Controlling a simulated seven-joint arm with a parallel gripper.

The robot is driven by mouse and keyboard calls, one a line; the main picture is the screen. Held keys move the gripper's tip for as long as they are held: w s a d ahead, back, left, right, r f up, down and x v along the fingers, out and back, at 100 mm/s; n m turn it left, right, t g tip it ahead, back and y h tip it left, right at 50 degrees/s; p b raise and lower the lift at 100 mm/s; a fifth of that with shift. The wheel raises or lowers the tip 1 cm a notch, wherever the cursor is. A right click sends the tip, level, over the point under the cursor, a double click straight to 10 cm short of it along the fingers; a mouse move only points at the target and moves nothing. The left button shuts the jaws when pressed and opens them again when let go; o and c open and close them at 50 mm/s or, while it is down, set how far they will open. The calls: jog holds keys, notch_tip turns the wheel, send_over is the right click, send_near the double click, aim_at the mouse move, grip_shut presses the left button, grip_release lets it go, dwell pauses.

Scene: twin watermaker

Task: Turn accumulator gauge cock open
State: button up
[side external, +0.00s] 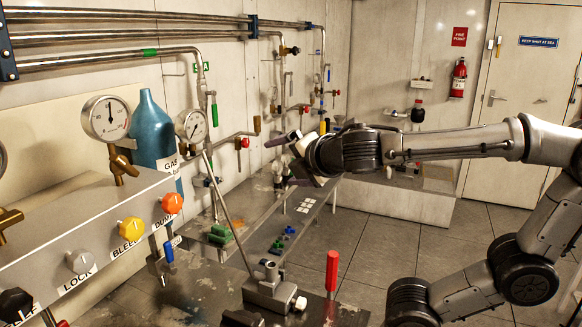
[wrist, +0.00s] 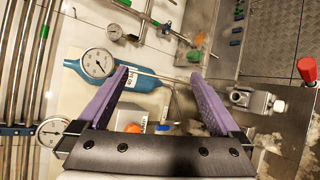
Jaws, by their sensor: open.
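A white dial gauge (side external: 107,117) stands on a brass cock (side external: 119,163) on top of the grey panel box. It also shows at the lower left of the wrist view (wrist: 53,131). A second white gauge (side external: 191,125) stands right of the blue bottle (side external: 150,130), and the wrist view shows it in front of the bottle (wrist: 98,62). No label marks either as the accumulator gauge; the second gauge's cock is not clear. My gripper (side external: 278,161) is in mid-air, right of both gauges. In the wrist view, its purple fingers (wrist: 158,76) are open with nothing gripped.
A long metal rod (side external: 229,213) slants up from a pump block (side external: 270,288) on the bench. Orange (side external: 172,203) and yellow (side external: 131,229) knobs line the panel front. A red-handled lever (side external: 332,272) stands at the bench's front. Pipes run along the wall.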

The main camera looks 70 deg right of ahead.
jog(key=shift+s+d+f+m+g, duration=0.1)
jog(key=shift+s+f+m+g, duration=0.2)
jog(key=shift+s+f+m, duration=0.35)
jog(key=shift+w+r, duration=0.15)
jog(key=shift+r, duration=0.05)
